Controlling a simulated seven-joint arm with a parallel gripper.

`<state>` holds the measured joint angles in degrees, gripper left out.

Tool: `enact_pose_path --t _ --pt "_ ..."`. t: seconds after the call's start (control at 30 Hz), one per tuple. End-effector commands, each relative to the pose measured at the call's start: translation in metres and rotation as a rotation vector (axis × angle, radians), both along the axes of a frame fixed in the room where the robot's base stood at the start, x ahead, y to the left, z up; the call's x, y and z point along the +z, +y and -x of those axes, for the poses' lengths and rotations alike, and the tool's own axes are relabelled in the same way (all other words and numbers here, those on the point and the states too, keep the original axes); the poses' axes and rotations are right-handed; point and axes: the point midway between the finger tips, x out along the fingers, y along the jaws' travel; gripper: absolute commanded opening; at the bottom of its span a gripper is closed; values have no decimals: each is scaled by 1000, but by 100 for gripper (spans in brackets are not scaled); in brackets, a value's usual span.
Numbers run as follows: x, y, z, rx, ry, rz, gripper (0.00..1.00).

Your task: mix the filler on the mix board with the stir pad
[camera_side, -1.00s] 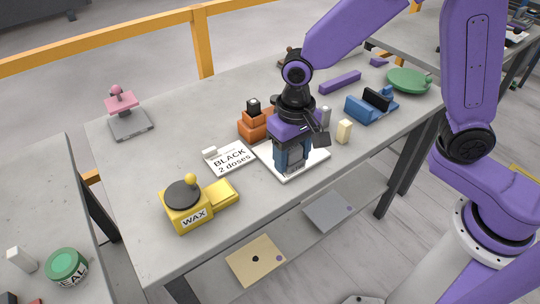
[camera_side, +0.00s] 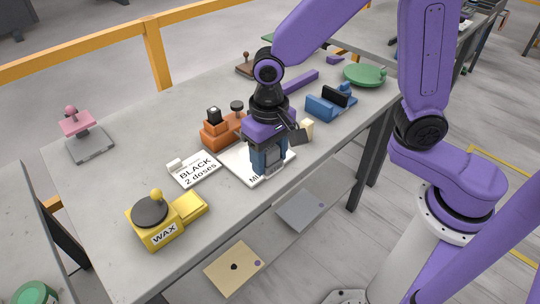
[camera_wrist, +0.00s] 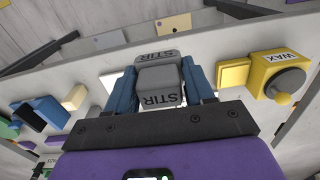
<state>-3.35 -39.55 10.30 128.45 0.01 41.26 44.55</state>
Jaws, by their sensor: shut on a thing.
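The white mix board (camera_side: 238,161) lies flat near the front edge of the slab, with part of its lettering showing at its front. My gripper (camera_side: 268,165) points down over the right part of the board, its blue fingers low at the surface. In the wrist view my gripper (camera_wrist: 160,80) is shut on the grey stir pad (camera_wrist: 160,88), which reads STIR and sits between the two fingers. I cannot tell whether the pad's underside touches the board. No filler can be made out; the gripper and pad hide part of the board.
Left of the board are a card reading BLACK 2 doses (camera_side: 196,170) and the yellow WAX tin (camera_side: 160,232). An orange block unit (camera_side: 218,134) stands close behind. A cream block (camera_side: 307,129) and blue holder (camera_side: 325,108) are to the right.

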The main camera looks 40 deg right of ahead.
Motion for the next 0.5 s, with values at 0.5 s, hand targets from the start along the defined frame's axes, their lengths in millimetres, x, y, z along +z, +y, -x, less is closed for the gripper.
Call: enact_pose_path --t 0.5 --pt "-27 -86 -99 -586 0 0 28"
